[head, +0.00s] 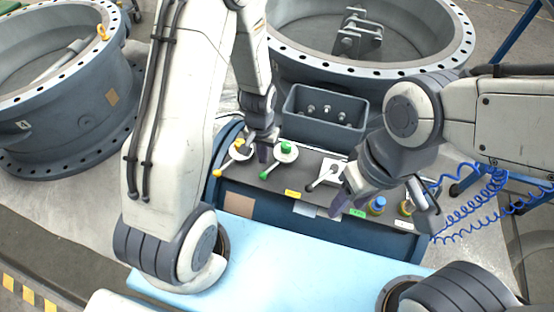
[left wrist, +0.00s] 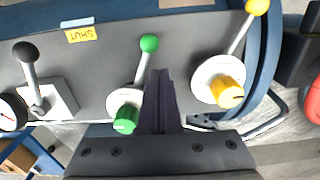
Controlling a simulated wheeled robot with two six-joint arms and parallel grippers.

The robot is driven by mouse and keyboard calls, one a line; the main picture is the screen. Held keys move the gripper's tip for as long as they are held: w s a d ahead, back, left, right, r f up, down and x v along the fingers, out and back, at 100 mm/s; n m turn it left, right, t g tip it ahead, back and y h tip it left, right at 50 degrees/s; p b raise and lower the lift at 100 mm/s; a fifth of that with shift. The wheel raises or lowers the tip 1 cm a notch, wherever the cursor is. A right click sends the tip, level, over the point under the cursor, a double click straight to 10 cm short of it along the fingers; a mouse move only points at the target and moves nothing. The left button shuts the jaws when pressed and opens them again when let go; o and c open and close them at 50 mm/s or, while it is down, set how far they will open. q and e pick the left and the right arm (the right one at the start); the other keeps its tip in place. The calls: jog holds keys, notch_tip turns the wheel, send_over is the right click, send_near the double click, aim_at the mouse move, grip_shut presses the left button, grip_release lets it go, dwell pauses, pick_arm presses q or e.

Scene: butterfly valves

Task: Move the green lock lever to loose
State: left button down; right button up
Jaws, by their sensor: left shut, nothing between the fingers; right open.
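The green lock lever (head: 270,168) has a green ball end and a white round base with a green knob. In the left wrist view the lever (left wrist: 141,68) runs from the base up to its ball, leaning slightly right. My left gripper (head: 262,154) is shut and empty, beside the lever on the yellow lever's side. In the left wrist view its fingers (left wrist: 158,78) are right next to the shaft and cover part of the base; I cannot tell whether they touch. My right gripper (head: 383,206) is open over the right part of the panel.
A yellow-ended lever (head: 227,163) stands left of the green one, and a grey lever (head: 318,182) on a square plate stands right. A yellow "SHUT" label (left wrist: 81,35) is on the panel. A grey bin (head: 322,125) with bolts stands behind. Blue coiled hoses (head: 470,205) hang at right.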

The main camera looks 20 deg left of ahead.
aim_at(264, 169)
pick_arm(q)
jog(key=shift+f, duration=0.1)
dwell(0.3)
jog(key=shift+f+b, duration=1.25)
jog(key=shift+f, duration=0.55)
jog(key=shift+s+d+f, duration=0.1)
jog(key=shift+s, duration=0.1)
